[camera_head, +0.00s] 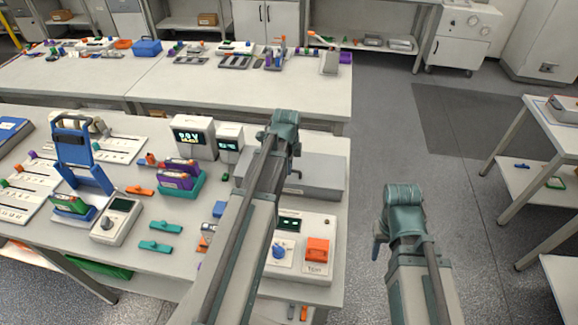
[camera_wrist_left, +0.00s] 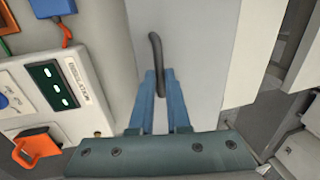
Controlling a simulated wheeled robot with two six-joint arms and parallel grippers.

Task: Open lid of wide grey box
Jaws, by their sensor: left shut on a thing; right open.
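The wide grey box (camera_head: 322,172) stands at the right end of the near table, partly hidden behind my left arm. Its top looks flat and closed. A dark curved handle (camera_wrist_left: 154,45) stands out from the grey surface in the left wrist view. My left gripper (camera_wrist_left: 159,76) is shut on this handle, with its blue fingers on either side of it. In the head view my left gripper (camera_head: 294,150) is over the box, its fingertips hard to make out. My right gripper (camera_head: 379,248) is open and empty over the floor, right of the table.
A white device with a screen, blue knob and orange switch (camera_head: 317,250) stands in front of the box. Two display units (camera_head: 193,138) stand left of it. A purple-and-green battery holder (camera_head: 178,178) is further left.

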